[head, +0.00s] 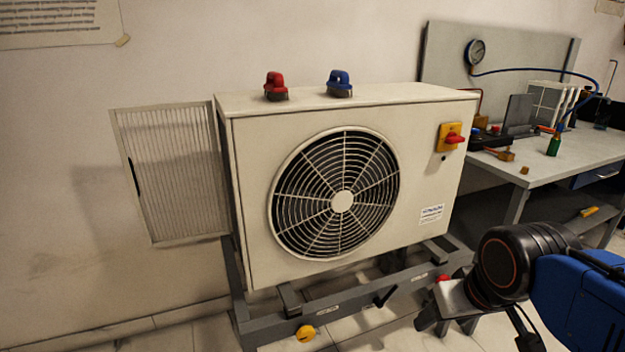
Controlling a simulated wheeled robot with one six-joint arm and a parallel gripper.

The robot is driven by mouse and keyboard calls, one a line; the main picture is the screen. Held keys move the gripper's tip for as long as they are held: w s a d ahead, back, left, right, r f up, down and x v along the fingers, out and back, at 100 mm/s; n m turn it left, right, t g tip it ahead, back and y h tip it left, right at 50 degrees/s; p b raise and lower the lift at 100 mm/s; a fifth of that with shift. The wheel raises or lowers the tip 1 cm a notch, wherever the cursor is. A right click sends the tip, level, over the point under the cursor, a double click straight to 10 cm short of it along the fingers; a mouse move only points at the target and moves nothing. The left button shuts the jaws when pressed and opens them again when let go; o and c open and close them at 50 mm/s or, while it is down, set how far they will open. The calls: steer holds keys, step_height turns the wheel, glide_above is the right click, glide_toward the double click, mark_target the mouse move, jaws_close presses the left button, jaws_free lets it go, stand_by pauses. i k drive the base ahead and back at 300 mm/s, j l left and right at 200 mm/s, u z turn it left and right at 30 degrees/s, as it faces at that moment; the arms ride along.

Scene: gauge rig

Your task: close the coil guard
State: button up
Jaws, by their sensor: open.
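The coil guard (172,172) is a pale framed panel of thin vertical bars on the left side of the outdoor unit (425,140). It stands swung out from the unit's left edge, open, with a small dark handle (134,178) on its far left frame. The coil side of the unit behind it is mostly hidden. My gripper (445,325) is at the lower right, in front of the unit's lower right corner. It is open and empty, far from the guard and touching nothing that I can see.
The unit stands on a grey frame (345,318) with a yellow knob (306,333) low in front. A red cap (276,86) and a blue cap (339,84) sit on top. A workbench (545,172) stands at the right. The floor at the lower left is clear.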

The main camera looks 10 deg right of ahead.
mark_target(133, 182)
steer(key=u, duration=1.25)
steer(key=i+j+u, duration=0.15)
steer(key=i+u, duration=0.85)
steer(key=i+l, duration=0.1)
steer(key=i, duration=0.15)
